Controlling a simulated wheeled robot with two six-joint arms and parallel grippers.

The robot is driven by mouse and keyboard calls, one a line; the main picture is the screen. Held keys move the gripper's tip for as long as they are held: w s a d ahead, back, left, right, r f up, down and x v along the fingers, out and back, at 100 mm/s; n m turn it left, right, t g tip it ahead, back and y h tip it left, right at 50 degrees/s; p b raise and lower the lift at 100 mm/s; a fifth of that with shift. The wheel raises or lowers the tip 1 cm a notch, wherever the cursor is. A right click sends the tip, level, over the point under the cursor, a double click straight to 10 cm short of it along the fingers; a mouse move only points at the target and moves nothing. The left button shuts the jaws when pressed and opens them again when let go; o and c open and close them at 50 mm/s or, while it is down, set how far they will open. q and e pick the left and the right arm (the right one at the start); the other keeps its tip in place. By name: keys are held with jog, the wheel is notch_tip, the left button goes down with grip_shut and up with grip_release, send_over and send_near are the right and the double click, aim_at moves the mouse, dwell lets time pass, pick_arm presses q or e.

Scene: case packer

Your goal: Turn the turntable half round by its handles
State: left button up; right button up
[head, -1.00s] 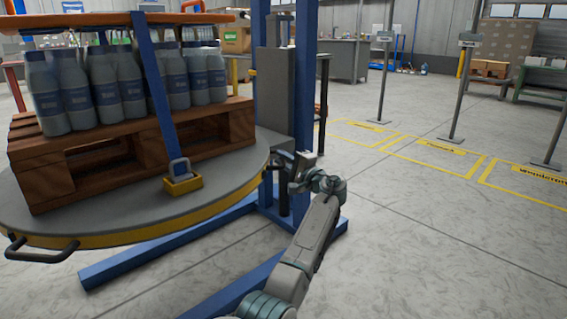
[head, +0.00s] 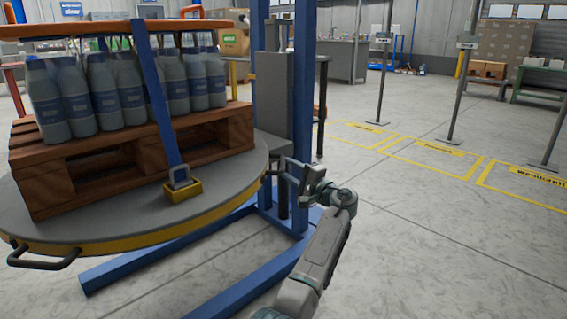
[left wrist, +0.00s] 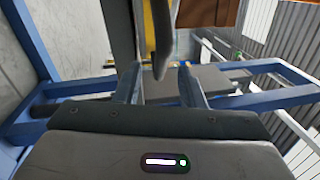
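The turntable (head: 110,217) is a grey disc with a yellow rim at the left of the head view. One black handle (head: 42,260) sticks out from its front-left rim. My left gripper (head: 287,172) is at the disc's right edge, its fingers toward the rim. In the left wrist view its two fingers (left wrist: 160,84) are apart. A dark bar (left wrist: 161,50), which looks like a handle, reaches down between them beside a yellow strip; I cannot tell whether they touch. In the head view this handle is hard to make out. My right gripper is out of view.
A wooden pallet (head: 125,157) with grey bottles (head: 120,88) stands on the turntable, with a blue strap (head: 160,90) and buckle in front. A blue mast (head: 301,85) rises behind my gripper from blue floor beams (head: 165,247).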

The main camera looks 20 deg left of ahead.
pick_arm(q)
jog(key=r+p+v, duration=0.1)
jog(key=p+v, duration=0.1)
jog(key=v, duration=0.4)
jog(key=shift+s+d+f, duration=0.2)
jog(key=shift+d+f, duration=0.15)
jog(key=shift+f, duration=0.15)
